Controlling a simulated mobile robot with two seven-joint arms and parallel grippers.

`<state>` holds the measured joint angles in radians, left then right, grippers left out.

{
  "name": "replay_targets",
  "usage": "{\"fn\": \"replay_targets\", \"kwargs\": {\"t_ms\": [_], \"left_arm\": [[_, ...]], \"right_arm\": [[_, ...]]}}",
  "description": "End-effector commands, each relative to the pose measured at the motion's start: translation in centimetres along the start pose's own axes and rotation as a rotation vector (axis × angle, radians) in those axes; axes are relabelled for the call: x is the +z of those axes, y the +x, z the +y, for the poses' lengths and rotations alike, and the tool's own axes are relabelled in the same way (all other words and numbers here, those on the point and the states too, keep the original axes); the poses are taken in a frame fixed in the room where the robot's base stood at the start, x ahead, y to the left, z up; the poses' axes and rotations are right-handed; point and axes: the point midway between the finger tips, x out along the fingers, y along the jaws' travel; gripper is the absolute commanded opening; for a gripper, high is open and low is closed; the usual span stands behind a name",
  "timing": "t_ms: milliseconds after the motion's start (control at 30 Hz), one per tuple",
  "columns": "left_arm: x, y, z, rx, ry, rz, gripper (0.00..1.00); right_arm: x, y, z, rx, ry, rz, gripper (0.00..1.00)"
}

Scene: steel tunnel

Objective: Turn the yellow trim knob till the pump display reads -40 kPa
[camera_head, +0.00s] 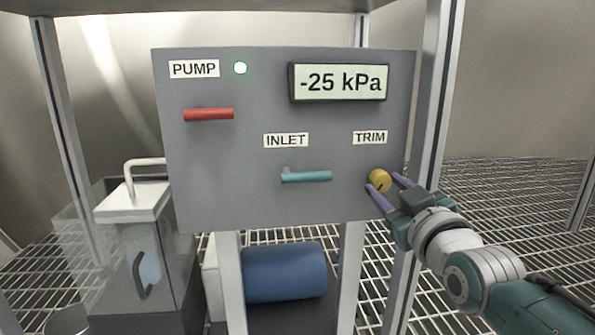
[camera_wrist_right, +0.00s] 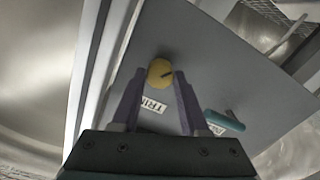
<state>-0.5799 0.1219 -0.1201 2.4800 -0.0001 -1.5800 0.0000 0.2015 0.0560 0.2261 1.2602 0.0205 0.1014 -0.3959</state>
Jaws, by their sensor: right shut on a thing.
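The yellow trim knob (camera_head: 379,180) sits on the grey panel (camera_head: 235,155) under the TRIM label (camera_head: 370,137). The pump display (camera_head: 339,82) reads -25 kPa. My right gripper (camera_head: 385,188) comes in from the right, its purple fingers shut on the knob. In the right wrist view the knob (camera_wrist_right: 160,73) lies between the fingertips of my right gripper (camera_wrist_right: 158,82), with a dark pointer mark on its face. My left gripper is not in view.
A teal inlet handle (camera_head: 306,176) is left of the knob. A blue cylinder (camera_head: 285,272) and a clear box with a white lid (camera_head: 134,202) stand below. Metal posts flank the panel.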

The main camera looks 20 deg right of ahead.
Motion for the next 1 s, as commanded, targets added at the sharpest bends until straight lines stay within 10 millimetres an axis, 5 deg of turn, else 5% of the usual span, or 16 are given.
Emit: {"fn": "replay_targets", "kwargs": {"t_ms": [500, 1000], "left_arm": [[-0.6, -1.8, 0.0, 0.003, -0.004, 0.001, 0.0], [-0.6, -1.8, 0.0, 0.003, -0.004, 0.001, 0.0]], "right_arm": [[0.0, 0.0, 0.1, 0.0, -0.472, -0.002, 0.0], [0.1, 0.0, 0.1, -0.001, -0.724, -0.003, 0.0]]}}
